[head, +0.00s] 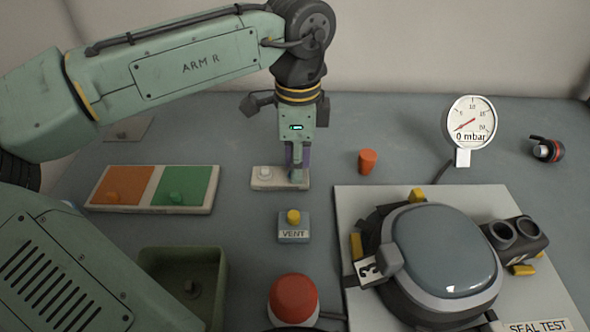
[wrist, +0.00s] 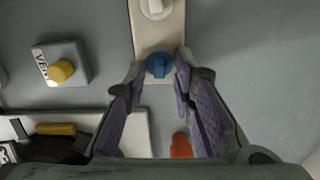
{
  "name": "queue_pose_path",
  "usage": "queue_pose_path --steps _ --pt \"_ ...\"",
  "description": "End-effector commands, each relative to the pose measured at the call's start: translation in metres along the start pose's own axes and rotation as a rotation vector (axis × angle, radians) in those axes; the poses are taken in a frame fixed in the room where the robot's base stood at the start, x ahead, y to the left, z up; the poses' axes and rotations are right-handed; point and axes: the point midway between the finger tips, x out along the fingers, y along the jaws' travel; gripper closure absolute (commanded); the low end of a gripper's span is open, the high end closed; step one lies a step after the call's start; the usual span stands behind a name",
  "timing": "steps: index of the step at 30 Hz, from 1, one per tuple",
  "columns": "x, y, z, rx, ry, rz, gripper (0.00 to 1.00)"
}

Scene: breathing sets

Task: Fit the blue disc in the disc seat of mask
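The blue disc (wrist: 158,66) sits on the end of a pale plate (head: 279,184), beside a white disc (head: 264,173). My gripper (head: 298,178) is lowered over that plate. In the wrist view its two purple-padded fingers (wrist: 160,64) are apart, with the blue disc between their tips. A small gap seems to show on each side. The mask (head: 445,250), dark with a grey visor, lies on a white board at the right. Two round openings (head: 515,234) show on its right side; I cannot tell which part is the disc seat.
A vent button (head: 293,227) and a red button (head: 293,298) stand in front of the plate. An orange plug (head: 367,161) stands to its right. A gauge (head: 470,122) is behind the board. An orange and green tray (head: 152,208) and an open bin (head: 215,262) are left.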

Motion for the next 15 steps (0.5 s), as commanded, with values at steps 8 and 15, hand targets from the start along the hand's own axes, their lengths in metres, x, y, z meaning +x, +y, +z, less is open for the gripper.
queue_pose_path --steps 8,15 --pt "-0.0002 0.0 -0.0001 0.0 0.0 0.0 0.97" --pt "-0.0002 0.0 -0.0001 0.0 0.0 0.0 1.0"
